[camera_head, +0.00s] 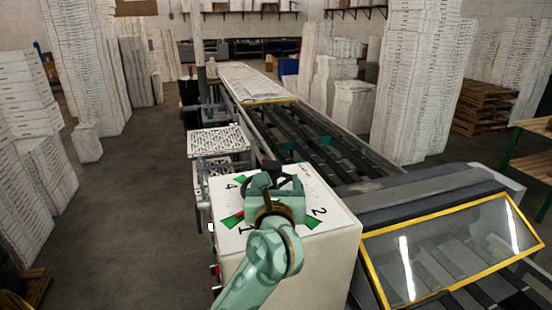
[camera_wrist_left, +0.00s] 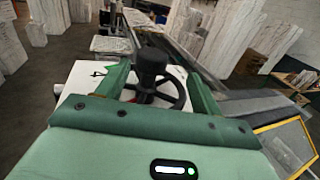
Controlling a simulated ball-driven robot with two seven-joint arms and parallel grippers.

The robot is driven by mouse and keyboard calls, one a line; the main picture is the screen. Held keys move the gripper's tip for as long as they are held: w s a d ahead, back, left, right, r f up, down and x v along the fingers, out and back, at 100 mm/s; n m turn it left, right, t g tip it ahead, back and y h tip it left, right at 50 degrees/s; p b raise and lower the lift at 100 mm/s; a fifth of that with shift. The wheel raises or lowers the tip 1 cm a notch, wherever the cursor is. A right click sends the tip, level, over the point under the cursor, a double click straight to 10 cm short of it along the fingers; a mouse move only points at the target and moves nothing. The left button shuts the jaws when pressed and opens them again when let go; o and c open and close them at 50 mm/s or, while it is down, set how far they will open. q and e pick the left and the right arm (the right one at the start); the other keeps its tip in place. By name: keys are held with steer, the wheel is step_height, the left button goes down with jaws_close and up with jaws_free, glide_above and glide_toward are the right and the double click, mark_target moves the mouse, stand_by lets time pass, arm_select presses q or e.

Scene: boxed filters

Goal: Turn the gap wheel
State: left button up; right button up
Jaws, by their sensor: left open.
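The gap wheel is a black spoked wheel (camera_wrist_left: 178,94) with an upright black knob (camera_wrist_left: 150,64), set on top of a white box (camera_head: 322,245). The box top carries green marks and the numbers 4, 1 and 2. My left gripper (camera_head: 273,180) is over the wheel and hides most of it in the head view. In the left wrist view, its two green fingers stand apart on either side of the knob. The gripper is open; whether a finger touches the wheel I cannot tell. My right gripper is not in view.
A conveyor (camera_head: 310,140) runs away behind the box. A yellow-framed clear cover (camera_head: 450,250) lies at the right. White perforated panels (camera_head: 218,141) sit just behind the box. Tall stacks of white boxes (camera_head: 425,80) flank the conveyor; open floor (camera_head: 125,200) lies left.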

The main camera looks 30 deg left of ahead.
mark_target(272, 162)
arm_select(q)
steer(key=x, duration=0.3)
steer(key=p+x, duration=0.1)
steer(key=x, duration=0.2)
steer(key=a+x, duration=0.1)
steer(key=x, duration=0.1)
steer(key=shift+a, duration=0.15)
steer(key=shift+w+a, duration=0.25)
steer(key=shift+w, duration=0.2)
steer(key=shift+a+f, duration=0.1)
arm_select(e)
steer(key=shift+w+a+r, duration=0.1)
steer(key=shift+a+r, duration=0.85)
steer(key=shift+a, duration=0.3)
arm_select(q)
steer(key=c, duration=1.4)
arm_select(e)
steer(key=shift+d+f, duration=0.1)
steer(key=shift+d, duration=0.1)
arm_select(q)
steer(key=shift+n+y, duration=0.3)
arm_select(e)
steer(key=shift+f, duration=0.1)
